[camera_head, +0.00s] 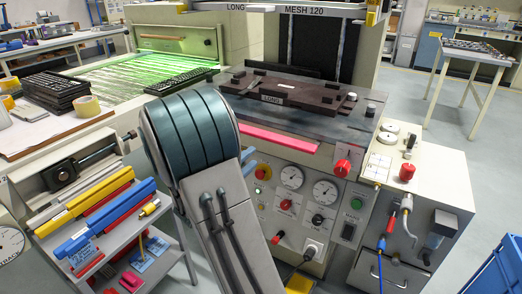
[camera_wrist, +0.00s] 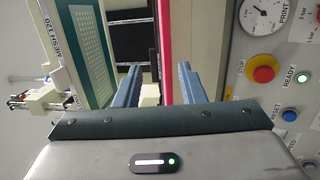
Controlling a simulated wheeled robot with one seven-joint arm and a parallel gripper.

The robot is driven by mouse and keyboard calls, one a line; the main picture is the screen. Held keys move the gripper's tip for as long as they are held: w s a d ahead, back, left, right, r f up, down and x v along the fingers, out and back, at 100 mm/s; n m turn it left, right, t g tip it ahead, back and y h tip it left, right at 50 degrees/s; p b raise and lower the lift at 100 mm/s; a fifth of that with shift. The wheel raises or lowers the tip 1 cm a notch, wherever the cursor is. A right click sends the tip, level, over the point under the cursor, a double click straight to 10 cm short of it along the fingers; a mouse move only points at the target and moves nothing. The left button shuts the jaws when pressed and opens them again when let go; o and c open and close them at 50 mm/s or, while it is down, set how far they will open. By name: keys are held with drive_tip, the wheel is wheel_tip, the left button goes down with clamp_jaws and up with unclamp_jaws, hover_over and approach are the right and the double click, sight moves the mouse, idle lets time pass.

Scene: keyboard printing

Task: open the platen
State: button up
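The platen area of the printer shows in the head view as a dark grey bed with a dark brown plate (camera_head: 290,92) labelled LONG on it. A pink-red strip (camera_head: 278,137) runs along its front edge; the strip also shows in the wrist view (camera_wrist: 168,40). My gripper (camera_wrist: 158,88) is open, its two blue fingers apart. A small cream block (camera_wrist: 149,95) shows between them; I cannot tell whether they touch it. In the head view my arm hides most of the gripper and the left end of the strip.
The front panel has a red knob (camera_head: 342,167), gauges (camera_head: 291,177) and buttons close to the gripper. The MESH 120 frame (camera_head: 300,10) is above the bed. A side cabinet (camera_head: 425,190) stands at right, a rack of coloured bars (camera_head: 100,210) at left.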

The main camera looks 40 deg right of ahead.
sight(260, 138)
drive_tip(key=w+d+t, duration=0.1)
drive_tip(key=w+d, duration=0.1)
drive_tip(key=d, duration=0.2)
drive_tip(key=w+d+n+t+b, duration=0.1)
drive_tip(key=w+d, duration=0.2)
drive_tip(key=w+d+t, duration=0.1)
drive_tip(key=w+d, duration=0.2)
drive_tip(key=d, duration=0.1)
drive_tip(key=shift+w+d+r+n, duration=0.15)
drive_tip(key=shift+d+r+n, duration=0.15)
drive_tip(key=shift+r, duration=0.05)
clamp_jaws()
